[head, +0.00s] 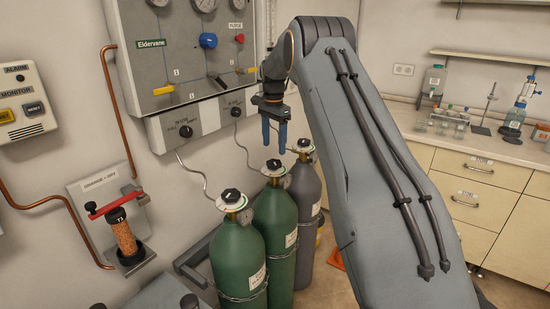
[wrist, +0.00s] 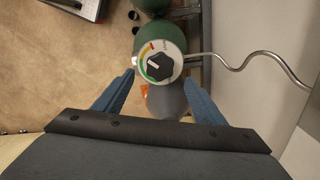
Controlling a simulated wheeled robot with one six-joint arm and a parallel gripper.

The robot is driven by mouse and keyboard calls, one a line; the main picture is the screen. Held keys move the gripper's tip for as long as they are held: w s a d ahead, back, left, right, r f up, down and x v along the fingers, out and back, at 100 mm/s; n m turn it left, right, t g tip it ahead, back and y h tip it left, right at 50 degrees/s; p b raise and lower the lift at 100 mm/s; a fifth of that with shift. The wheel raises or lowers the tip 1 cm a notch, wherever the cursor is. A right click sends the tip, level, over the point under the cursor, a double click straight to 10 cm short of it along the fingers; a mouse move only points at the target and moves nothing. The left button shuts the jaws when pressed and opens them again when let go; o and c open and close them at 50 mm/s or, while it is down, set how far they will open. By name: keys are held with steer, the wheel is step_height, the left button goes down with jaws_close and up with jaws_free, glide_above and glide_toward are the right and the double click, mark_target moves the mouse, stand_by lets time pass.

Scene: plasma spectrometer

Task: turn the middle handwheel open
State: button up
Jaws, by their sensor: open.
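The middle handwheel (head: 273,163) is a black knob on a round white dial atop the middle, green cylinder (head: 274,215). In the wrist view a black handwheel (wrist: 159,66), which appears to be the middle one, lies between and beyond my fingertips. Its dial has a red, yellow and green arc on its left, and a pale mark shows on the knob's left part. My gripper (head: 273,146) points down above the middle cylinder, with its two blue fingers apart and empty. It also shows in the wrist view (wrist: 159,80). The fingers appear clear of the knob.
A green cylinder (head: 237,250) stands left and a grey cylinder (head: 304,190) right, each with its own handwheel and close by. A gauge panel (head: 185,55) hangs on the wall behind. Thin bent pipes (wrist: 235,63) run from the wall to the cylinder tops.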

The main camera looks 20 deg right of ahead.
mark_target(274, 162)
step_height(274, 162, down, 6)
steer(key=shift+f+p, duration=0.25)
steer(key=shift+p, duration=0.9)
steer(key=c, duration=1.1)
steer(key=shift+o, duration=0.2)
